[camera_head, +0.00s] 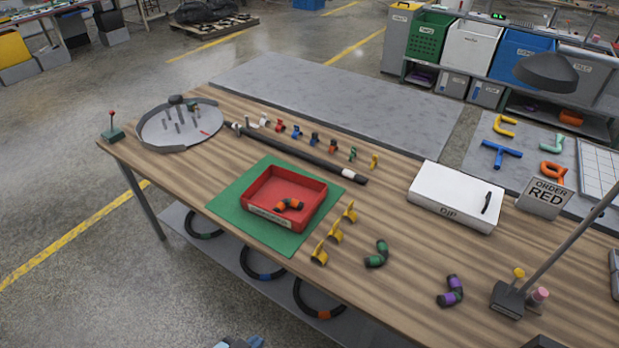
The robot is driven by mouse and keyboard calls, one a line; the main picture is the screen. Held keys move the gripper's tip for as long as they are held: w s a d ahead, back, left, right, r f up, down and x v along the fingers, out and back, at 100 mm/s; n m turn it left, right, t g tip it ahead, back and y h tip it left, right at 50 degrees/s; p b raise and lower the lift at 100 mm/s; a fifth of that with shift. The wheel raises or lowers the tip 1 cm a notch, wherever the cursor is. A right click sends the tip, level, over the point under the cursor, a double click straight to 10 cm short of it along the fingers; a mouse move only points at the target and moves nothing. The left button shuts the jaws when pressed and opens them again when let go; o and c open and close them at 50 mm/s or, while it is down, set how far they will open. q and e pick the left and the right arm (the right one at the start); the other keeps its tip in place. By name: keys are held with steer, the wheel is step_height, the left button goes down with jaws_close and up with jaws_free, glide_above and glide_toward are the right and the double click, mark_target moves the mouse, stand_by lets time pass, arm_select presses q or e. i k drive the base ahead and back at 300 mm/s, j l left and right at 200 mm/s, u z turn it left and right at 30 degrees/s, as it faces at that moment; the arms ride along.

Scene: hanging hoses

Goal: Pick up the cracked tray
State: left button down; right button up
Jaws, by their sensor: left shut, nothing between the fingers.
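A red tray (262,216) with a pale label on its front wall sits on a green mat (229,193) on the wooden table. A short black and orange hose piece lies in it. I cannot make out a crack at this size. My left gripper (240,342) shows only in part at the bottom edge, shut and empty, well below and apart from the tray. A dark shape (541,342) at the bottom edge right of centre may be my right gripper; its fingers cannot be made out.
Yellow hose pieces (335,232), a green one (376,254) and a purple one (450,291) lie right of the mat. A long black hose (300,151) lies behind the tray. A white DIP box (455,193) and ORDER RED sign (545,198) stand at right.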

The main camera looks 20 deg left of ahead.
mark_target(276, 183)
steer(key=u, duration=0.65)
